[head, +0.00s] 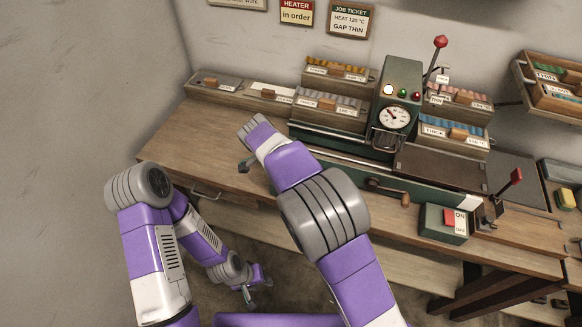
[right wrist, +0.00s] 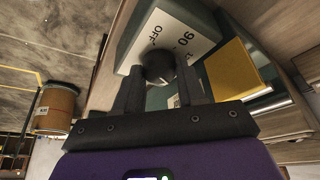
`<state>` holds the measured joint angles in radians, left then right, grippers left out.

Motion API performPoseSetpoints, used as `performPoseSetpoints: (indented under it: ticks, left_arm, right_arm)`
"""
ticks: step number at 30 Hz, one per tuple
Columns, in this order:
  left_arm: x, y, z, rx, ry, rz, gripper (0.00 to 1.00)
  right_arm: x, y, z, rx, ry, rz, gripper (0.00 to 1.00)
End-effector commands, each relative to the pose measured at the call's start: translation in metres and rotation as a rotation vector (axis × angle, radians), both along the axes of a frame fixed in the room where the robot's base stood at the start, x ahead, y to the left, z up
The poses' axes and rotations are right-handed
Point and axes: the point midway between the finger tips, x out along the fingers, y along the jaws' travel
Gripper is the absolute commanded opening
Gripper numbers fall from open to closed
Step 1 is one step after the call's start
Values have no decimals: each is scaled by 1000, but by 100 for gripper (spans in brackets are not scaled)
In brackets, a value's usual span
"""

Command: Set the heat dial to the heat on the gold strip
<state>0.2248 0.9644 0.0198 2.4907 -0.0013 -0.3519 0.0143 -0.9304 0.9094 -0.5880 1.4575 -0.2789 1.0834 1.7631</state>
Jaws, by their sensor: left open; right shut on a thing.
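In the right wrist view, a dark round heat dial (right wrist: 158,66) sits on the white face of a grey-green box (right wrist: 133,38). My right gripper (right wrist: 158,80) is shut on the dial. In the head view my right arm hides the dial and most of that gripper. My left gripper (head: 249,297) is open and empty, low in front of the bench. A job ticket (head: 348,20) on the wall reads heat 120 °C, gap thin.
A green machine (head: 404,76) with a round gauge (head: 394,118) stands at the back of the bench (head: 178,132). Racks of coloured pieces flank it, including an orange-topped one (head: 336,68). A red-buttoned switch box (head: 444,222) is at the right.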

Motion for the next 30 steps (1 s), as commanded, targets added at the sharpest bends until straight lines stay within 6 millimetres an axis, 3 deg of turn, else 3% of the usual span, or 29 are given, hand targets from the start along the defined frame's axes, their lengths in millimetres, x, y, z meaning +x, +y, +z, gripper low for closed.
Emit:
performPoseSetpoints:
  ticks: [15, 30]
  left_arm:
    - [0, 0, 54, 0, 0, 0, 43]
    - [0, 0, 82, 0, 0, 0, 43]
  right_arm:
    - [3, 0, 2, -1, 4, -491, 9]
    - [4, 0, -1, 0, 5, -824, 9]
